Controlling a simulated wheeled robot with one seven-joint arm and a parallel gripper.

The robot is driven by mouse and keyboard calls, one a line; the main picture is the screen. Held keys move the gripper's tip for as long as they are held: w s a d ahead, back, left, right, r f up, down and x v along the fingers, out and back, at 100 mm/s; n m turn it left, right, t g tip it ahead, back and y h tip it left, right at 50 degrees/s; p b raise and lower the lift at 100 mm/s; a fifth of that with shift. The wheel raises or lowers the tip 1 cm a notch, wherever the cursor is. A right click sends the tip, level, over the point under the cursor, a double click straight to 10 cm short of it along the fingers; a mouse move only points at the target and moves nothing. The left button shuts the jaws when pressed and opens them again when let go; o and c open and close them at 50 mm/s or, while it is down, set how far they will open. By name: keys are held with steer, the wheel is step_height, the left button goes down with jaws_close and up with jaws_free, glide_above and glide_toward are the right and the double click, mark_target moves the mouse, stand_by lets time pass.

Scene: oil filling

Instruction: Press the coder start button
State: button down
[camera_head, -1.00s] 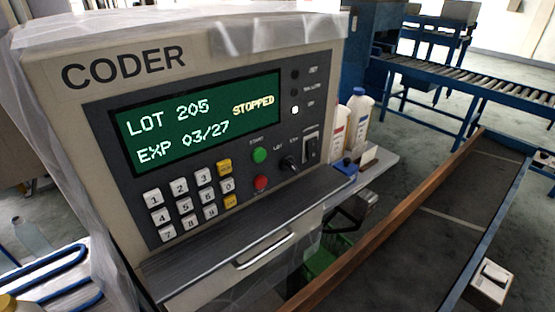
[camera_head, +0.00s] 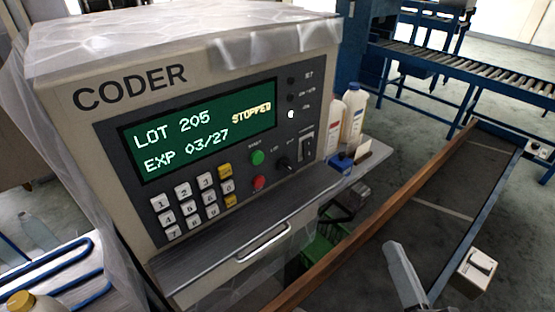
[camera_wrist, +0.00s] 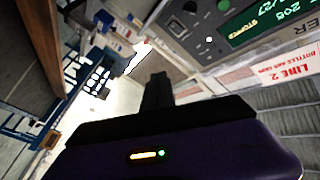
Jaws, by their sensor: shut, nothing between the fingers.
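The coder (camera_head: 100,120) is a beige box with a green display (camera_head: 200,128) reading LOT 205, EXP 03/27 and STOPPED. The green start button (camera_head: 257,158) sits below the display, above a red button (camera_head: 259,182). A black knob (camera_head: 285,164) is to their right. In the wrist view the coder (camera_wrist: 215,50) shows rotated at the upper right. My gripper (camera_wrist: 158,82) is shut and empty in the wrist view, with its fingers apart from the coder panel. A grey part of my arm enters the head view at the bottom right, well away from the button.
A metal ledge (camera_head: 225,235) juts out below the panel. White bottles (camera_head: 352,115) and a small blue item (camera_head: 341,161) stand right of the coder. A brown-railed conveyor (camera_head: 385,218) runs along the right. Clear plastic film covers the coder's top.

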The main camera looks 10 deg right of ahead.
steer(key=w+a+r+m+y+p, duration=0.2)
steer(key=w+a+r+m+y, duration=0.1)
steer(key=w+a+r+y, duration=0.4)
steer(key=s+a+g, duration=0.1)
steer(key=a+m+g+y, duration=0.1)
steer(key=s+a+g+y, duration=0.1)
steer(key=a+g, duration=0.1)
steer(key=shift+s+f, duration=0.3)
steer(key=shift+f, duration=0.1)
steer(key=shift+b, duration=0.35)
steer(key=b, duration=0.2)
glide_toward(258, 159)
steer(key=x, duration=0.5)
steer(key=shift+w+a, duration=0.1)
steer(key=shift+a, duration=0.05)
steer(key=shift+w+a+p, duration=0.3)
steer(key=shift+w+a, duration=0.05)
steer(key=shift+w, duration=0.3)
